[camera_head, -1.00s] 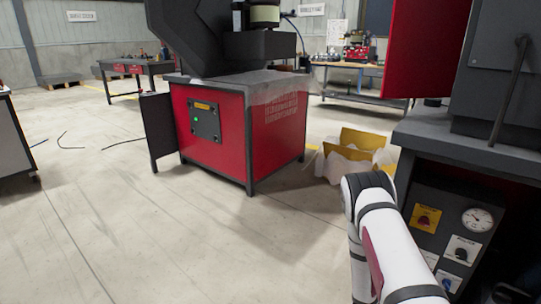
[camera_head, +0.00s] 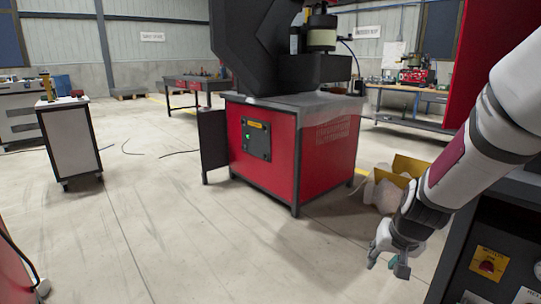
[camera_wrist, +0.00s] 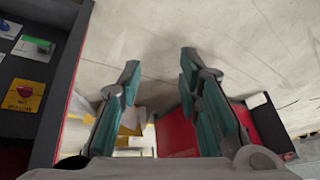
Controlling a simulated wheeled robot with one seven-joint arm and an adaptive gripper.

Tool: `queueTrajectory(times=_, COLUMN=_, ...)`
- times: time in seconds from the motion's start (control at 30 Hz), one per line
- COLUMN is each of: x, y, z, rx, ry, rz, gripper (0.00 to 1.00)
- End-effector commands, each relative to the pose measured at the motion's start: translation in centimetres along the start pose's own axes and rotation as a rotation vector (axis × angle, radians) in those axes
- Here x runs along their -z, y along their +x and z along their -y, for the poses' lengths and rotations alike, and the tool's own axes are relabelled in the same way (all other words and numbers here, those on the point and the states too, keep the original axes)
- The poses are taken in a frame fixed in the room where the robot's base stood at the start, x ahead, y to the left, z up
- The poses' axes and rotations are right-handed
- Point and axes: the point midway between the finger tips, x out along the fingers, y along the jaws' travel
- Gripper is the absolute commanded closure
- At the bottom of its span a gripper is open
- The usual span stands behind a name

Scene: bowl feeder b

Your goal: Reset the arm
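My white arm comes in from the right in the head view, bent downward. My gripper (camera_head: 388,264) hangs at its end, above the floor and left of the control panel. In the wrist view my gripper (camera_wrist: 160,72) has its two teal-padded fingers spread apart, with bare floor showing between them. Nothing is held.
A dark cabinet with a control panel and yellow-plated switch (camera_head: 489,263) is close at right. A red machine base (camera_head: 265,165) stands ahead, with a yellow box (camera_head: 410,167) beside it. A white cart (camera_head: 70,140) is at left. The floor (camera_head: 180,235) between is clear.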

Motion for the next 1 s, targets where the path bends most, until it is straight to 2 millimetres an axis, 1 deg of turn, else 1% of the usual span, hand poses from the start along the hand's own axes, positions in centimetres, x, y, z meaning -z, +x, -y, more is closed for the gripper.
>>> queueTrajectory(times=0.03, x=-0.8, y=-2.4, z=0.9, rx=0.022, ry=-0.019, rz=0.016, gripper=0.68)
queueTrajectory(times=0.1, x=-2.5, y=-5.2, z=1.9, rx=0.045, ry=-0.046, rz=0.053, gripper=0.68)
queueTrajectory(times=0.17, x=-4.0, y=-7.5, z=2.5, rx=0.060, ry=-0.070, rz=0.083, gripper=0.68)
queueTrajectory(times=0.2, x=-5.1, y=-9.0, z=2.8, rx=0.068, ry=-0.086, rz=0.105, gripper=0.68)
queueTrajectory(times=0.27, x=-6.9, y=-11.2, z=3.1, rx=0.076, ry=-0.111, rz=0.135, gripper=0.68)
queueTrajectory(times=0.3, x=-8.1, y=-12.6, z=3.1, rx=0.078, ry=-0.126, rz=0.157, gripper=0.68)
queueTrajectory(times=0.37, x=-10.0, y=-14.7, z=3.2, rx=0.080, ry=-0.151, rz=0.187, gripper=0.68)
queueTrajectory(times=0.5, x=-14.8, y=-19.1, z=2.5, rx=0.067, ry=-0.205, rz=0.256, gripper=0.68)
queueTrajectory(times=0.6, x=-18.0, y=-21.6, z=1.7, rx=0.047, ry=-0.235, rz=0.301, gripper=0.68)
queueTrajectory(times=0.7, x=-20.6, y=-23.4, z=0.8, rx=0.025, ry=-0.258, rz=0.337, gripper=0.68)
queueTrajectory(times=0.8, x=-22.8, y=-24.8, z=-0.1, rx=0.003, ry=-0.274, rz=0.364, gripper=0.68)
queueTrajectory(times=1.0, x=-26.4, y=-26.9, z=-1.9, rx=-0.040, ry=-0.294, rz=0.408, gripper=0.68)
